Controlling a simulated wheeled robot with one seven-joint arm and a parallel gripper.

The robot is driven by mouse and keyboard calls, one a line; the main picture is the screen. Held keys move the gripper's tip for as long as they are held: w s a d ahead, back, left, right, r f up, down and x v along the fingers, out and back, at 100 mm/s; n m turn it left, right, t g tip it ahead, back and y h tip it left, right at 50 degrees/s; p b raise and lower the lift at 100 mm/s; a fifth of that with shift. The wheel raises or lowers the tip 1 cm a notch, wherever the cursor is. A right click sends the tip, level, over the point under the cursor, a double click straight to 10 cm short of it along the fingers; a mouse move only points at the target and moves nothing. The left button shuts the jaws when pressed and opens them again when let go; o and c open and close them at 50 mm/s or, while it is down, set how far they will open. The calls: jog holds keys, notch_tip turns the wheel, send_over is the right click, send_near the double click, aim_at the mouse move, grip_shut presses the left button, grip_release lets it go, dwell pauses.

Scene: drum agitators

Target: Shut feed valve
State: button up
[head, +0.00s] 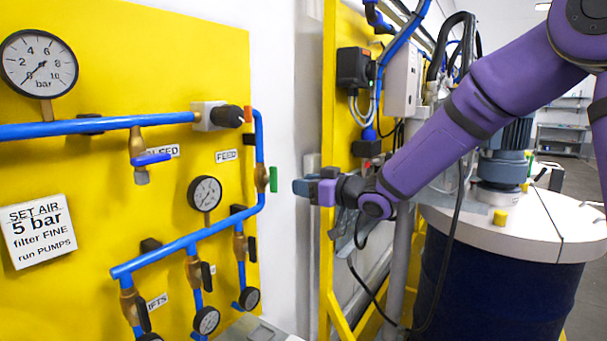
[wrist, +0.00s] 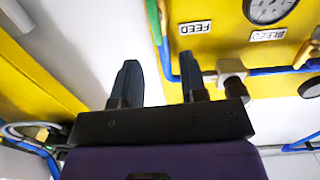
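The feed valve (head: 261,178) has a brass body on the vertical blue pipe at the yellow panel's right edge. Its green handle (head: 273,179) stands upright, in line with the pipe. The FEED label (head: 229,156) is just left of it. My gripper (head: 300,188) is right of the handle in the head view, with a small visible gap. In the wrist view my two dark fingers (wrist: 159,78) are apart with nothing between them. The green handle (wrist: 153,18) shows beyond them at the top edge, partly cut off.
The yellow panel (head: 110,100) carries gauges, blue pipes and a blue-handled bleed valve (head: 153,160). Several black-handled valves sit on the lower branches. A second yellow panel (head: 345,150) with cables stands behind my arm, and a dark blue drum (head: 485,285) is at right.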

aim_at(277, 178)
jog(key=shift+y, duration=0.3)
jog(key=x, duration=1)
jog(key=shift+w, duration=0.6)
grip_shut()
